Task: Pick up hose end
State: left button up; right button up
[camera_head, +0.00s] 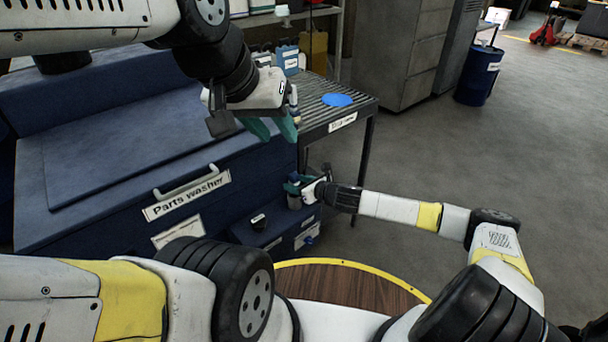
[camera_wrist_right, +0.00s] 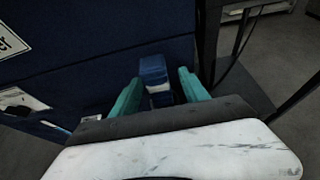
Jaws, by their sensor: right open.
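In the right wrist view a small blue piece with a white band (camera_wrist_right: 153,72), perhaps the hose end, shows between the two teal fingers of my right gripper (camera_wrist_right: 158,90). The fingers stand apart on either side of it, and I see a gap at the right finger. In the head view my right gripper (camera_head: 298,186) is low, beside the right front corner of the blue parts washer (camera_head: 110,150). The piece is too small there to tell clearly. My left gripper (camera_head: 272,130) hangs higher, above the washer's right edge, with its teal fingers apart and nothing seen between them.
A slatted roller table (camera_head: 352,105) with a blue disc (camera_head: 337,100) stands right of the washer; its legs are close to my right gripper. A lower blue box (camera_head: 275,232) juts out at the washer's front. A blue drum (camera_head: 479,75) stands farther back. The floor to the right is clear.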

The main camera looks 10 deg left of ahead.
jog(key=x, duration=0.4)
jog(key=shift+a, duration=0.25)
grip_shut()
